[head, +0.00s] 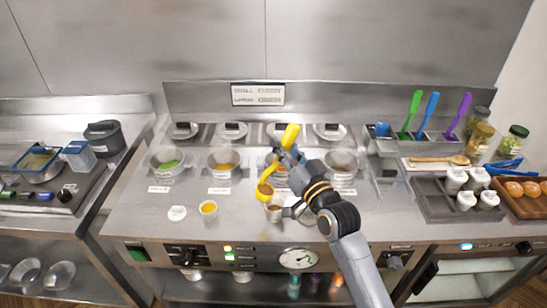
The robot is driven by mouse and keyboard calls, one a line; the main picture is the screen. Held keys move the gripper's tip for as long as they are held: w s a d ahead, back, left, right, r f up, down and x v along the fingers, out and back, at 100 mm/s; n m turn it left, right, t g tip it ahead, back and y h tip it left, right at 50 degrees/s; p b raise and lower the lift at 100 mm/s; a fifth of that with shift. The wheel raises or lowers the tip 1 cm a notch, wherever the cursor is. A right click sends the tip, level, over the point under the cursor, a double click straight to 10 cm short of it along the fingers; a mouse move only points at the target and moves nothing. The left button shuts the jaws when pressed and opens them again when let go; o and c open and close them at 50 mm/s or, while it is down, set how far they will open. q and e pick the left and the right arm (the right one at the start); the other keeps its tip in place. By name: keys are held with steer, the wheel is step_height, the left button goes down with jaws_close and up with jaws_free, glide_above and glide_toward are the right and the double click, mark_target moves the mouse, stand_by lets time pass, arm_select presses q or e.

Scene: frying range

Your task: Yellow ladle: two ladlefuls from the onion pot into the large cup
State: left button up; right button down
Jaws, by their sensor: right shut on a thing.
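My right gripper (289,157) is shut on the yellow ladle (291,134) near the upper part of its handle. The ladle's bowl (265,190) hangs low, with something brown in it, just above and left of a cup (273,213). That cup has a light wall and a brownish inside. Another cup (208,209) with orange contents stands further left. I cannot tell which is the large cup. Several pots sit in a row; one with brown-orange contents (222,160) is left of the ladle, and another (341,162) is right of my arm. The pot labels are unreadable. My left gripper is out of view.
A pot with green contents (168,162) is at the left end. A white disc (177,213) lies on the front counter. Green, blue and purple utensils (430,115) stand at the right. A grey tray (430,205) holds white containers.

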arm_select(q)
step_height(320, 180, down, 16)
steer(key=b, duration=1.4)
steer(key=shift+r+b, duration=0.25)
steer(key=shift+b, duration=0.05)
arm_select(e)
steer(key=w+d+f+m+t+h, duration=0.1)
steer(key=d+f+m+t+h, duration=0.3)
steer(key=d+f+m, duration=0.7)
steer(key=shift+w+f+m+h, duration=0.35)
steer(key=shift+m+h, duration=0.15)
steer(key=shift+m, duration=2.4)
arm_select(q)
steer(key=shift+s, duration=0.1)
